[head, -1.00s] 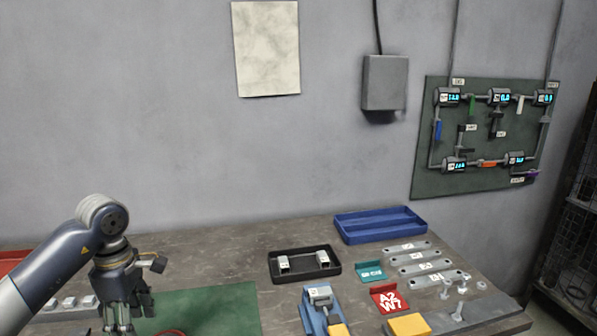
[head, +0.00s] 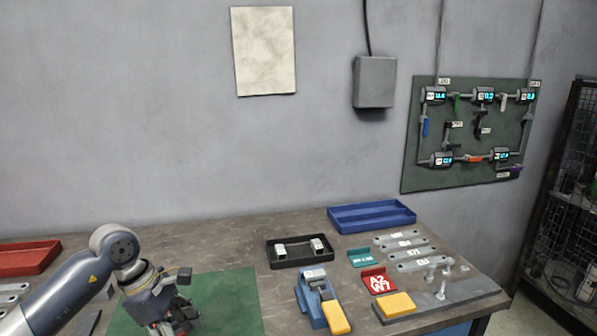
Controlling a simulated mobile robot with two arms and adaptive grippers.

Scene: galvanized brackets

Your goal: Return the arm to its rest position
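My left arm comes in from the left. Its gripper (head: 176,326) hangs at the bottom edge over the green mat (head: 237,296), fingers pointing down. The fingers are small and partly cut off. Red bits show at them, and I cannot tell whether these belong to the gripper or to something by it. Whether the fingers are open or shut is unclear. My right gripper is not in view.
A red tray (head: 28,262) lies at the left. A green gauge board (head: 412,175) hangs on the wall.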

